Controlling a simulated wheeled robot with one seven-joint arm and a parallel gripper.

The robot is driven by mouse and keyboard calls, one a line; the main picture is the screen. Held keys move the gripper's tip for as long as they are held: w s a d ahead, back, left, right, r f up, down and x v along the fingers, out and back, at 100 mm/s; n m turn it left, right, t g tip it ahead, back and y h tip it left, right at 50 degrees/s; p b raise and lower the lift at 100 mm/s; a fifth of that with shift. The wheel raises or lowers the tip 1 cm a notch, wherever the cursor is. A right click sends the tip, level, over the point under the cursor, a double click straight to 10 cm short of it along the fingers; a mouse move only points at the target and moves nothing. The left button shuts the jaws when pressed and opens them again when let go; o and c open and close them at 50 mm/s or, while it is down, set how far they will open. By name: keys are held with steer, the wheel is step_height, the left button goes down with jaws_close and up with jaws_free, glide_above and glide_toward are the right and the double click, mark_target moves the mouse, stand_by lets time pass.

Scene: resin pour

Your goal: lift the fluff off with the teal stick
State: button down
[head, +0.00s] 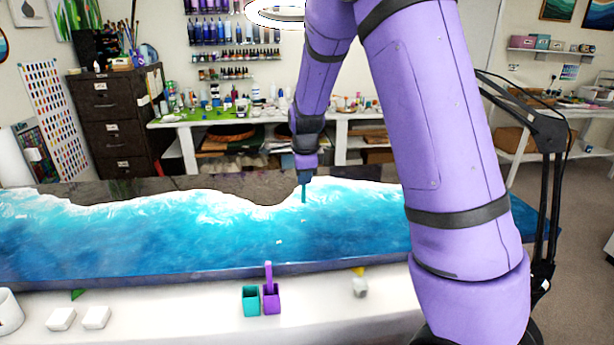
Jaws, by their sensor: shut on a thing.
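My gripper (305,178) points down over the far part of the blue resin panel (150,240), near its white wave edge. It is shut on the teal stick (304,194), which hangs roughly upright below it. I cannot tell whether the stick's tip touches the resin. A small pale fleck (278,242) shows on the blue surface, nearer and left of the stick; it may be the fluff, but it is too small to be sure. Other white marks blend with the painted foam.
On the white front ledge stand a teal cup (251,302), a purple cup (271,300) holding a purple stick (268,272), and a small yellow-topped container (360,284). Two white blocks (61,319) (96,318) lie left. A black lamp arm (546,190) stands right.

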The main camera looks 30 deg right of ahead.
steer(key=shift+s+a+x, duration=0.1)
steer(key=shift+s+x, duration=0.1)
steer(key=shift+x, duration=0.7)
steer(key=shift+s+a+x, duration=0.1)
steer(key=shift+s+x, duration=0.1)
steer(key=shift+x, duration=0.7)
steer(key=shift+s+a+x, duration=0.1)
steer(key=shift+s+x, duration=0.1)
steer(key=shift+x, duration=0.7)
steer(key=shift+f, duration=0.7)
steer(key=shift+r, duration=0.1)
steer(key=shift+w+d+v, duration=0.1)
steer(key=shift+w+v, duration=0.1)
steer(key=shift+v, duration=0.75)
steer(key=shift+w+d+v, duration=0.1)
steer(key=shift+w+v, duration=0.15)
steer(key=shift+v, duration=0.7)
steer(key=shift+w+d+v, duration=0.1)
steer(key=shift+w+v, duration=0.1)
steer(key=shift+v, duration=0.8)
steer(key=shift+s+r, duration=0.1)
steer(key=shift+r, duration=0.05)
